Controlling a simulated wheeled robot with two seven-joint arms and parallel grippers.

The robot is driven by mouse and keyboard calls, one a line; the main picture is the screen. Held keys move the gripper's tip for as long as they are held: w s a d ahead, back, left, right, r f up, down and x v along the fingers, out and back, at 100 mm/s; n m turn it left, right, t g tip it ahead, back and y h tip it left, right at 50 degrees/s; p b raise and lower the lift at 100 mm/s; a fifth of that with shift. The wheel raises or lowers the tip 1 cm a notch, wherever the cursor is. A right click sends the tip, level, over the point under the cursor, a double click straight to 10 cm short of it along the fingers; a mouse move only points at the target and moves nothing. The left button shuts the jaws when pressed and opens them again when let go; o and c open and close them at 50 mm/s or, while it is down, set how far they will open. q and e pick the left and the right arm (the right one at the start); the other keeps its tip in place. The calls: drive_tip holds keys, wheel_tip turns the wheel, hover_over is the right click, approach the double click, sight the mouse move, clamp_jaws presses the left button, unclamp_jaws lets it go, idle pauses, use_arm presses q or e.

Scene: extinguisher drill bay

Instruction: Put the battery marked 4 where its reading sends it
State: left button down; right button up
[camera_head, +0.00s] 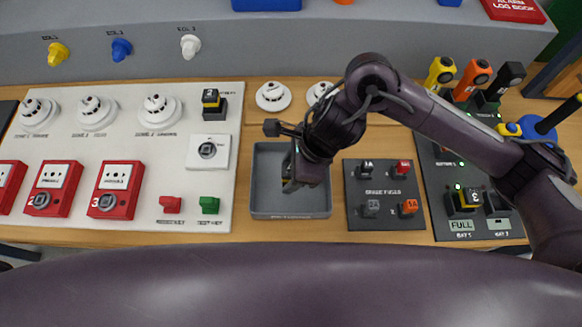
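My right gripper (294,172) reaches down into the grey tray (290,214) at the middle of the bench. A small black and yellow thing (289,185) shows by its fingertips, probably a battery; its mark is hidden, and I cannot tell whether the fingers grip it. A black battery with a yellow top (211,97) stands in a dark holder on the white board. A battery marked 3 (469,198) sits in the dark charger panel (433,195) at right, above a FULL display (461,225). No 4 is readable. My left gripper is out of view.
Spare fuses sit on a dark plate (385,221) between tray and charger. The white board (130,134) carries detectors, red call points (117,190) and small red and green blocks. Yellow, orange and black tools (473,78) stand at the back right.

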drive_tip(key=shift+w+d+r+p, duration=0.1)
drive_tip(key=shift+r+p, duration=0.2)
drive_tip(key=shift+r, duration=0.1)
drive_tip(key=v, duration=1.1)
drive_tip(key=shift+d+r, duration=0.2)
drive_tip(key=shift+r, duration=0.05)
